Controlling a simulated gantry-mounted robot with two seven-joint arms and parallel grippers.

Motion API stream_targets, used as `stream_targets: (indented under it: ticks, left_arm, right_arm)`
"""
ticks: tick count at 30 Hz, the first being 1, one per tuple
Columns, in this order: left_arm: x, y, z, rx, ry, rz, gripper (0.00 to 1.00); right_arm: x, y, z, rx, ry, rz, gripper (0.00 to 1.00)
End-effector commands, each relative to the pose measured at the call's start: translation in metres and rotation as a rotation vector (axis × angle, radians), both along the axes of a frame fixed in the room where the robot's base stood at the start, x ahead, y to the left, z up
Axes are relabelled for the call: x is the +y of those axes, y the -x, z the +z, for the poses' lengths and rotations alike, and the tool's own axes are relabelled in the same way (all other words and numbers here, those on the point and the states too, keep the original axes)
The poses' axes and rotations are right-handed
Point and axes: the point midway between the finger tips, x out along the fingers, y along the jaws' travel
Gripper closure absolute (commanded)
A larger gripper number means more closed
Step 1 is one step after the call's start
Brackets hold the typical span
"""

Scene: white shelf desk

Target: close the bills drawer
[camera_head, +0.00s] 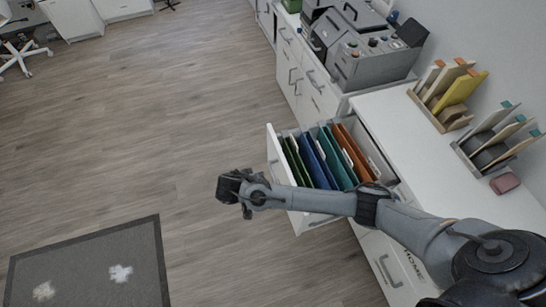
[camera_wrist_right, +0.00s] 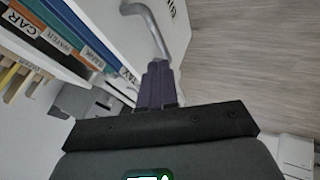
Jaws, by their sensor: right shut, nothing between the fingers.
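The open drawer (camera_head: 272,150) is pulled out from the white desk and holds green, blue, teal and orange folders. In the right wrist view its white front (camera_wrist_right: 108,14) carries a grey handle (camera_wrist_right: 150,28) and a cut-off label. My right gripper (camera_head: 236,190) is beyond the drawer front, with my forearm crossing over the drawer's near side. In the right wrist view its dark fingers (camera_wrist_right: 158,82) are shut and empty. Their tips are by the lower end of the handle; whether they touch it I cannot tell. My left gripper is not in view.
A lower drawer labelled HOME (camera_head: 412,265) is beside my arm. The desk top (camera_head: 405,125) holds file racks (camera_head: 450,95) and a pink item (camera_head: 505,182). A grey machine (camera_head: 370,60) stands farther back.

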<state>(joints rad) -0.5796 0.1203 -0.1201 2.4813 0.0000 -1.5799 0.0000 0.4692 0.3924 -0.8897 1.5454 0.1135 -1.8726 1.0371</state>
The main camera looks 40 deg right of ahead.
Motion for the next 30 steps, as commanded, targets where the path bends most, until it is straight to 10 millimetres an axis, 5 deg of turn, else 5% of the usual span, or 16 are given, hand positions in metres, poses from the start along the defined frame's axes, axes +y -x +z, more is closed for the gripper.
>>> stream_targets:
  ticks: [3,7,25,30]
  left_arm:
    - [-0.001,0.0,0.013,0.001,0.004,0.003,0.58]
    - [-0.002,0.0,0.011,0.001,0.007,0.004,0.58]
    - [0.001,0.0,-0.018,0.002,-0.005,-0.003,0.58]
    - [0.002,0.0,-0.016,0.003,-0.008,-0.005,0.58]
  right_arm:
    - [-0.002,-0.014,0.027,-0.031,0.002,-0.001,1.0]
    - [-0.005,-0.02,0.028,-0.04,0.003,-0.002,1.0]
    - [-0.061,-0.037,-0.052,-0.039,0.001,-0.003,1.0]
    - [-0.082,-0.028,-0.048,-0.041,-0.001,-0.001,1.0]
